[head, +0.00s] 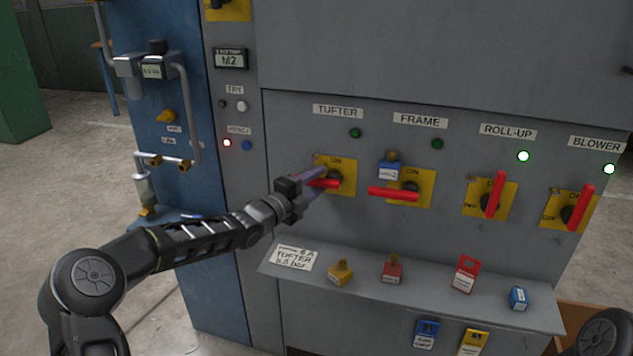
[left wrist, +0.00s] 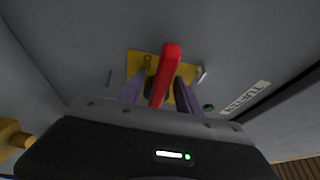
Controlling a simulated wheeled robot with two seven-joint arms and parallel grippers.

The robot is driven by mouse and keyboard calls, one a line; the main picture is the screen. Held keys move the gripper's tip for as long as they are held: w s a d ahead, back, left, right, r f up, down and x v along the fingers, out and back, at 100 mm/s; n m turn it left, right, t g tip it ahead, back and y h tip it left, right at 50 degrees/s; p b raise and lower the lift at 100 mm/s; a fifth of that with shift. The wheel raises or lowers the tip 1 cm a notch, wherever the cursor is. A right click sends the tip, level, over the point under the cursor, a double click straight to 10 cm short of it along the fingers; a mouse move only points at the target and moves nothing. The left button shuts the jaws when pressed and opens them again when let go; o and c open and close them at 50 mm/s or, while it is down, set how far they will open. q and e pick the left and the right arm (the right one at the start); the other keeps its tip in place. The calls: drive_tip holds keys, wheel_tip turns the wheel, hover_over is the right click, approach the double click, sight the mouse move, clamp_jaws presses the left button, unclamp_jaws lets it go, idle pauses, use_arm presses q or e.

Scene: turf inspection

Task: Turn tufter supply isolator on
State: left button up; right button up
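The tufter isolator is a yellow plate (head: 348,186) under the TUFTER label (head: 338,111). Its red handle (head: 325,183) lies level, pointing left, and the green lamp (head: 355,133) above it is dark. My left gripper (head: 318,181) is at this handle. In the left wrist view, the red handle (left wrist: 166,72) stands between my two purple fingers (left wrist: 160,92). A gap shows on the left side of the handle, so the fingers look open around it; contact on the right side is unclear. My right gripper is not in view.
The frame handle (head: 393,194) is level, with a blue-tagged padlock (head: 389,170) above it. The roll-up (head: 494,194) and blower (head: 578,208) handles are upright, their lamps lit. Below, a shelf (head: 420,287) holds several tagged padlocks. A blue cabinet with pipes (head: 185,240) stands left.

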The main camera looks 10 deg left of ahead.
use_arm(q)
drive_tip(key=shift+c, duration=0.2)
clamp_jaws()
